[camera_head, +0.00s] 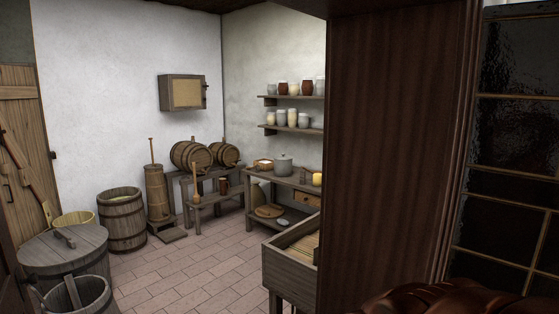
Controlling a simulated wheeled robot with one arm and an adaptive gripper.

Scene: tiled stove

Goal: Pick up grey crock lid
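A grey crock (284,168) stands upright on the wooden table against the back wall. A grey crock lid (284,157) with a small knob appears to sit on top of it. A small grey round object (283,222) lies low under the same table; it is too small to tell whether it is another lid. My gripper is not in view.
The table (262,175) also bears a yellow item (317,179) and a bowl (263,164). A wooden trough (291,251) stands in front of it. A dark wooden panel (385,150) blocks the right side. Tubs (122,222) stand at left; the tiled floor (190,270) between is clear.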

